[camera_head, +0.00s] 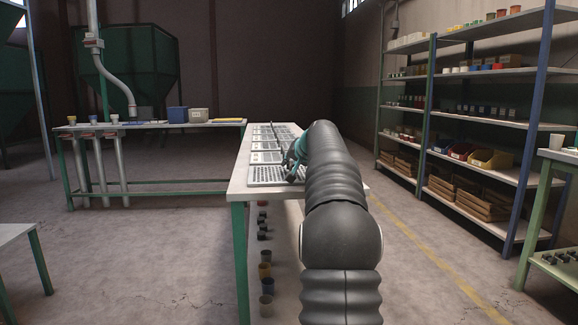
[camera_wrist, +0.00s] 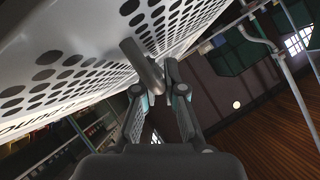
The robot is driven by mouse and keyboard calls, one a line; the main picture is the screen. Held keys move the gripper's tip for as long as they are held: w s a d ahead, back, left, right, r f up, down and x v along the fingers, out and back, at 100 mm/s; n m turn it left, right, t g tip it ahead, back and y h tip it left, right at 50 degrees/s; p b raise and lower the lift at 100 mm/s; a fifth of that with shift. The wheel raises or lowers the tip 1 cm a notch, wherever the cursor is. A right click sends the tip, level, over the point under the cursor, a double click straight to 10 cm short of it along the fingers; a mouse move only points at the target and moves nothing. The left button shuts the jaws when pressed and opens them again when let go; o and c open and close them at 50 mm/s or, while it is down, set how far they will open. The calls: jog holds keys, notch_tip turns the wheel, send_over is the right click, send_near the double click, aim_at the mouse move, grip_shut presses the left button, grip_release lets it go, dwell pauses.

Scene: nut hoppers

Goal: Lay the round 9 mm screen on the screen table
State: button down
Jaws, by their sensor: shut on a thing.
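A pale perforated screen (camera_wrist: 60,75) with round dark holes fills the upper left of the wrist view, steeply tilted in that picture. Lettering reading "ROUND" shows on its edge; the size is not readable. My gripper (camera_wrist: 163,76) is shut on the screen's grey bar handle (camera_wrist: 143,66). In the head view, my gripper (camera_head: 297,163) is partly hidden behind my arm, over the near end of a long white table (camera_head: 238,187). A perforated screen (camera_head: 268,177) shows there, just left of the gripper. I cannot tell whether it touches the tabletop.
More screens (camera_head: 266,145) lie in a row farther along the white table. Several small cups (camera_head: 265,270) stand beneath it. A green-legged bench (camera_head: 150,126) is at the back left, shelves (camera_head: 470,120) at the right. The floor between is clear.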

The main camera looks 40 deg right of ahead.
jog(key=shift+r, duration=0.1)
jog(key=c, duration=1.3)
grip_release()
jog(key=shift+o, duration=0.2)
jog(key=shift+s+r, duration=0.1)
jog(key=shift+s, duration=0.05)
jog(key=v, duration=1.1)
jog(key=shift+s+r, duration=0.15)
jog(key=shift+s, duration=0.1)
jog(key=shift+a, duration=0.25)
